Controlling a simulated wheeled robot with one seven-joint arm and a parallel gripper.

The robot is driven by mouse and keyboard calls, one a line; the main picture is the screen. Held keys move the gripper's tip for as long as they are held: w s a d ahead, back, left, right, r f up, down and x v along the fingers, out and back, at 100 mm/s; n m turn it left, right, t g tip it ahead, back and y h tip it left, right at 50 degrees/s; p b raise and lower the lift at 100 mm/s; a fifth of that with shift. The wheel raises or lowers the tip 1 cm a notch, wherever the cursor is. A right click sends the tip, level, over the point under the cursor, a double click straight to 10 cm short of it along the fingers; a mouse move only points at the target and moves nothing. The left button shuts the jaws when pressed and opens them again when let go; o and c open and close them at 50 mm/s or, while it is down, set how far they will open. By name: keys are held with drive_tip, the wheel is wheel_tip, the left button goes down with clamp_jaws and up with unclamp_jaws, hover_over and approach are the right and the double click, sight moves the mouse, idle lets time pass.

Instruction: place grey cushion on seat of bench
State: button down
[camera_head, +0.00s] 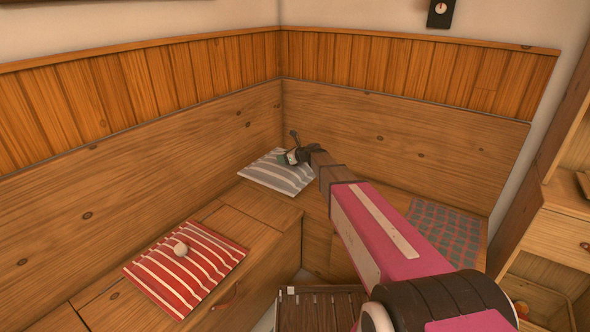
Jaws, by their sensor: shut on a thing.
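A grey cushion with white stripes (277,172) is at the corner of the wooden corner bench (262,209), at seat height. My gripper (293,157) is at the cushion's upper right side, shut on the cushion. The cushion looks flat and slightly tilted. I cannot tell whether its whole underside touches the seat.
A checked grey cushion (444,232) lies on the right seat. A slatted wooden piece (322,309) stands below. Wooden shelves (560,230) stand at the right.

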drive_tip(key=w+d+f, duration=0.4)
drive_tip(key=w+d, duration=0.1)
drive_tip(key=shift+d+f, duration=0.2)
drive_tip(key=shift+f, duration=2)
drive_tip(key=shift+f, duration=0.1)
drive_tip(key=c, duration=0.6)
unclamp_jaws()
